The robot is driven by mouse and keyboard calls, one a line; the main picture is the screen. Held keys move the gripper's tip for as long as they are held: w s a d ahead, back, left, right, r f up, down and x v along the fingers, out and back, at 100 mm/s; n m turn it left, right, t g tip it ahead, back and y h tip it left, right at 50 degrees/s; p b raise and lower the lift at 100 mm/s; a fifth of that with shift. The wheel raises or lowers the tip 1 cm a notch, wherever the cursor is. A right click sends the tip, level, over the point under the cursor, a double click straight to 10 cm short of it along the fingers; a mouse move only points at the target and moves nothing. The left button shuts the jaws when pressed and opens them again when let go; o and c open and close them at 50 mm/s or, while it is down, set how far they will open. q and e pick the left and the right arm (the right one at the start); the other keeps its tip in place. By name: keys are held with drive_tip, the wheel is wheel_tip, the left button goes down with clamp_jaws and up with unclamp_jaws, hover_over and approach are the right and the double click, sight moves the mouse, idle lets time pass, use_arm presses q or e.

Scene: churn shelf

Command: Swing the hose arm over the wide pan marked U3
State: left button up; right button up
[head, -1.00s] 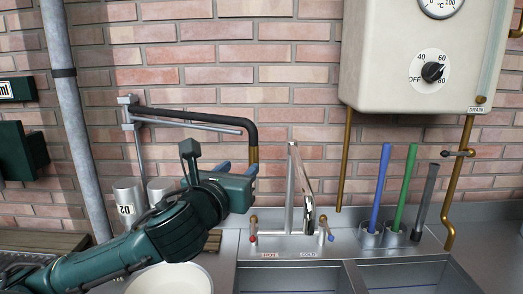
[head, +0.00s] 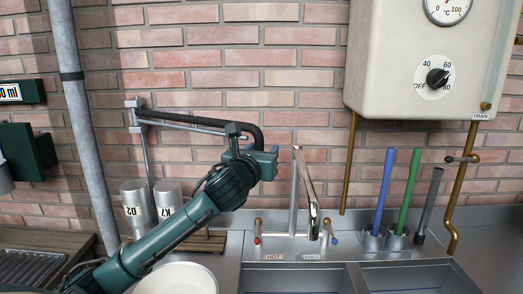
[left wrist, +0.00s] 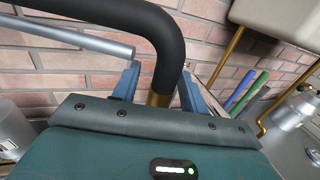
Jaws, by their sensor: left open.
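The hose arm (head: 205,117) is a black bent pipe with a grey rod, reaching right from a wall bracket. Its downturned end is hidden behind my left gripper (head: 264,151) in the head view. In the left wrist view the black pipe (left wrist: 168,50) bends down to a brass end (left wrist: 158,99) between the two blue fingers of my open left gripper (left wrist: 158,88). I cannot tell whether either finger touches it. A wide pale round pan (head: 177,281) shows at the bottom edge of the head view, partly cut off. No U3 mark is readable. My right gripper is not in view.
Metal cans marked D2 (head: 134,208) and K7 (head: 168,200) stand behind my left arm. A sink tap (head: 308,190) stands just right of the gripper. Blue (head: 384,190) and green (head: 407,190) handles stand farther right, below a boiler (head: 415,60).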

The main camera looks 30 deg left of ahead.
use_arm(q)
drive_tip(key=shift+c, duration=0.4)
clamp_jaws()
